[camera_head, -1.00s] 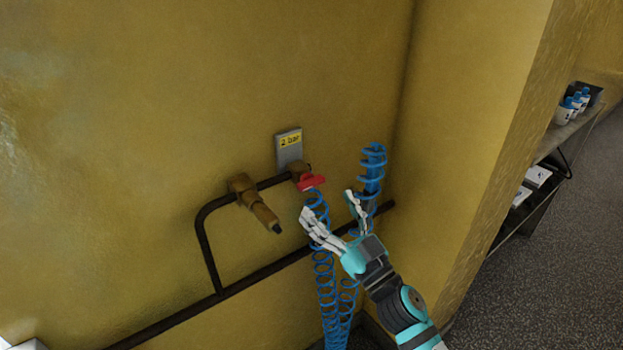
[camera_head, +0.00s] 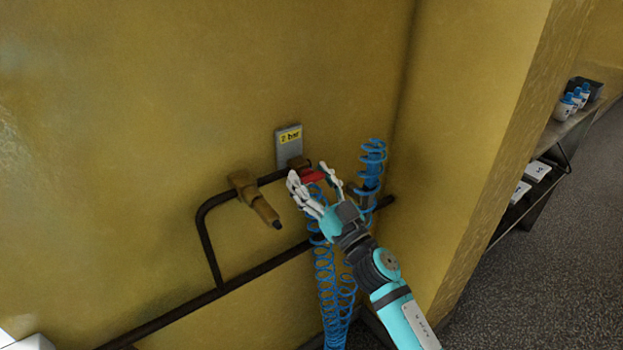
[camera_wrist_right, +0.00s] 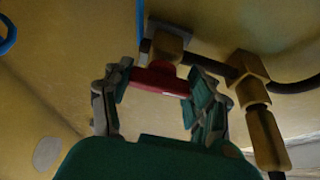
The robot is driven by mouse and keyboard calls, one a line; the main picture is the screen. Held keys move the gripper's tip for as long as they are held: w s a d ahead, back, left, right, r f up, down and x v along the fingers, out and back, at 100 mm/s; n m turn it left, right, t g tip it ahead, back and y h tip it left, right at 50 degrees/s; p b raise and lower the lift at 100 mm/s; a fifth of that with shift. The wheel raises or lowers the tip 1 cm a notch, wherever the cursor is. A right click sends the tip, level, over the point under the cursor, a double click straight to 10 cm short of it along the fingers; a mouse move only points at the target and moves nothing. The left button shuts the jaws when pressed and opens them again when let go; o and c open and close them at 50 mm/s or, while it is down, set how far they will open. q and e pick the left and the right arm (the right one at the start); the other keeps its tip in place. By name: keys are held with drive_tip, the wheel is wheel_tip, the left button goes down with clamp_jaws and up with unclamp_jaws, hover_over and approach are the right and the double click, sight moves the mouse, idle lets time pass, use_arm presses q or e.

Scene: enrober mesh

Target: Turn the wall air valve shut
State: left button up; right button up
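The wall air valve has a red handle (camera_head: 314,176) on a brass body at the end of a dark pipe, below a grey "2 bar" plate (camera_head: 289,147). My right gripper (camera_head: 314,181) is open, its fingers on either side of the red handle. In the right wrist view the red handle (camera_wrist_right: 161,80) lies crosswise between the open fingers (camera_wrist_right: 160,98), close to both; I cannot tell whether either finger touches it. The brass valve body (camera_wrist_right: 163,50) is just beyond it. My left gripper is not in view.
A brass fitting (camera_head: 254,200) points down from the pipe left of the valve. Blue coiled hoses (camera_head: 325,280) hang under the gripper, and another blue coil (camera_head: 371,165) is at its right. A wall corner stands right of these. A shelf (camera_head: 565,135) with bottles is farther right.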

drive_tip(key=c, duration=0.5)
